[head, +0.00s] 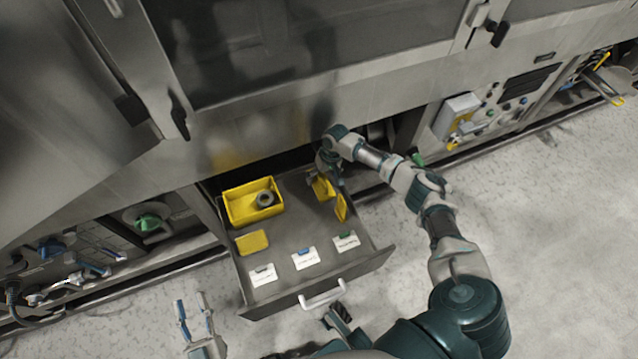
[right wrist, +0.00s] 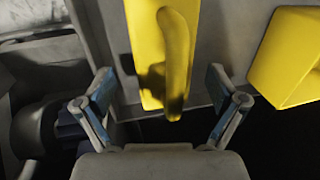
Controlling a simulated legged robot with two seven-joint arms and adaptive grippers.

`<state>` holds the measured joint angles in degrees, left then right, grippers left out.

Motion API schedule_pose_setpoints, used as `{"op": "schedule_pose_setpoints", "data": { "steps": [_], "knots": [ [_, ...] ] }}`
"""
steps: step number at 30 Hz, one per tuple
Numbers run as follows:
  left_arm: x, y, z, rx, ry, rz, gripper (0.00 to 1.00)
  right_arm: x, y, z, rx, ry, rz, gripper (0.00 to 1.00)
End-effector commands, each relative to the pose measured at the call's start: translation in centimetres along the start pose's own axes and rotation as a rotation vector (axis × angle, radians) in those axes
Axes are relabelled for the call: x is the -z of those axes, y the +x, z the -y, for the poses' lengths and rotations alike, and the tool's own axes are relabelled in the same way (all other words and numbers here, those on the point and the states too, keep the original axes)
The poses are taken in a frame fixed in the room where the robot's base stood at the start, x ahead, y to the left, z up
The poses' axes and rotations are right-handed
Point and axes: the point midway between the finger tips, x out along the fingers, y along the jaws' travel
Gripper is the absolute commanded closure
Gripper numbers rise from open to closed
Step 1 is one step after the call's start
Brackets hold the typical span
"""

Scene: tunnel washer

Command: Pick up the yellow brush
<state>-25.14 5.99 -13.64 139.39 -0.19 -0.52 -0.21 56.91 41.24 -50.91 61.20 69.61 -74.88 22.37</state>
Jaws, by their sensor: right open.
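Two yellow pieces lie at the drawer's right side in the head view, one close to my right gripper (head: 324,172) and one by the side wall (head: 341,207). In the right wrist view, a yellow piece with a raised curved handle (right wrist: 176,62), which looks like the brush, lies ahead between the spread fingers. My right gripper (right wrist: 160,108) is open and empty, its fingers on either side of the handle's near end without visible contact. A second yellow block (right wrist: 290,58) is to the right. My left gripper (head: 194,307) is open and empty, outside the drawer at the lower left.
The open drawer (head: 290,225) holds a yellow bin (head: 240,212) with a grey ring (head: 265,199), a flat yellow piece (head: 252,242) and several white cards. Its white handle (head: 322,294) faces me. The machine's front panel overhangs the drawer's back. The floor at right is clear.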

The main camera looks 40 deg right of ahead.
Motion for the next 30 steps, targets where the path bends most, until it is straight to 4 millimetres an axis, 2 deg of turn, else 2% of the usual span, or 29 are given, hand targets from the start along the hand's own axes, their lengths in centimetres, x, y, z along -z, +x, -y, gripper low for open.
{"op": "schedule_pose_setpoints", "data": {
  "steps": [1,3,12,14,21,30],
  "knots": [
    [0.1,-0.1,0.0,-0.002,-0.004,-0.035,0.60,-0.1,1.0,0.0,-0.001,0.000,0.003,0.05],
    [0.8,-0.1,0.0,-0.003,-0.007,-0.081,0.60,-0.1,1.4,0.1,-0.002,-0.001,0.002,0.05],
    [1.7,-0.2,0.2,-0.004,-0.011,-0.123,0.60,0.0,1.4,0.4,-0.003,-0.001,-0.003,0.05],
    [1.7,-0.2,0.1,-0.004,-0.010,-0.122,0.60,0.0,1.5,0.3,-0.002,-0.001,-0.003,0.17],
    [1.5,0.1,-0.1,-0.005,-0.008,-0.118,0.60,0.0,1.6,0.1,0.000,-0.001,-0.001,0.76],
    [1.5,0.1,-0.1,-0.005,-0.009,-0.116,0.60,-0.1,1.7,0.1,-0.004,0.000,0.001,0.76]
  ]
}}
